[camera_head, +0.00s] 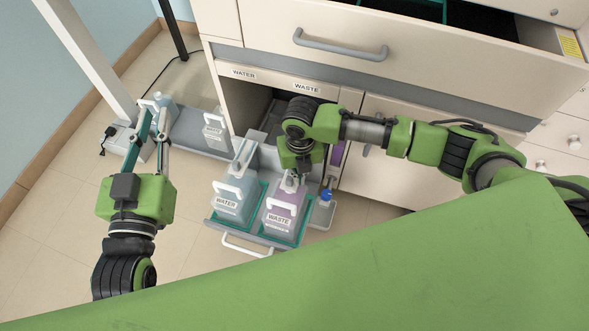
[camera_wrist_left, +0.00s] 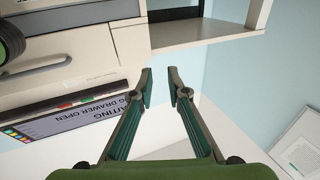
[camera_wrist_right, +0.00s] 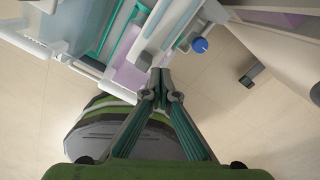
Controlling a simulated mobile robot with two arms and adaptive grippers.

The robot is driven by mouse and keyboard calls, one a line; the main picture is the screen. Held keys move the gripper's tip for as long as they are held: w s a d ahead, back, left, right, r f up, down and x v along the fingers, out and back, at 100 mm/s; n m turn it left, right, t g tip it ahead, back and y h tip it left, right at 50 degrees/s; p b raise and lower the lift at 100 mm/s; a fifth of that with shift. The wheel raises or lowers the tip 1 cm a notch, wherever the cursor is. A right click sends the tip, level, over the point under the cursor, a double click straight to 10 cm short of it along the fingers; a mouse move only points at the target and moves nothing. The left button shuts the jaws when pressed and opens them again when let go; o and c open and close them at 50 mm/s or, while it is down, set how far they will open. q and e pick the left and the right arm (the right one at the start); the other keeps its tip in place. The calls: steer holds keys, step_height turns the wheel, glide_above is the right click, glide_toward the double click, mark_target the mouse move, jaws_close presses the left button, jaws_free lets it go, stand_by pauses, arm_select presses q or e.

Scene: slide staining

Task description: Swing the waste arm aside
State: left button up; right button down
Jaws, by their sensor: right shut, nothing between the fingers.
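The waste bottle (camera_head: 282,212), tinted purple and labelled WASTE, stands in a teal-lined tray in the pulled-out lower drawer. A pale bar, which may be the waste arm (camera_wrist_right: 160,30), runs above the purple bottle in the right wrist view; its pivot cannot be made out. My right gripper (camera_wrist_right: 165,78) is shut and empty, with its tips close to the bar's near end; I cannot tell whether they touch. In the head view my right gripper (camera_head: 290,182) hangs over the waste bottle and hides part of it. My left gripper (camera_wrist_left: 161,74) is open and empty, away from the drawer.
The water bottle (camera_head: 229,200) stands left of the waste bottle. A blue-capped item (camera_head: 326,196) sits on a small ledge at the drawer's right side; its blue cap (camera_wrist_right: 199,46) shows in the right wrist view. A white post (camera_head: 85,55) stands at left. Floor is free in front.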

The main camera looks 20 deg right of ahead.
steer(key=shift+f, duration=0.1)
stand_by(0.4)
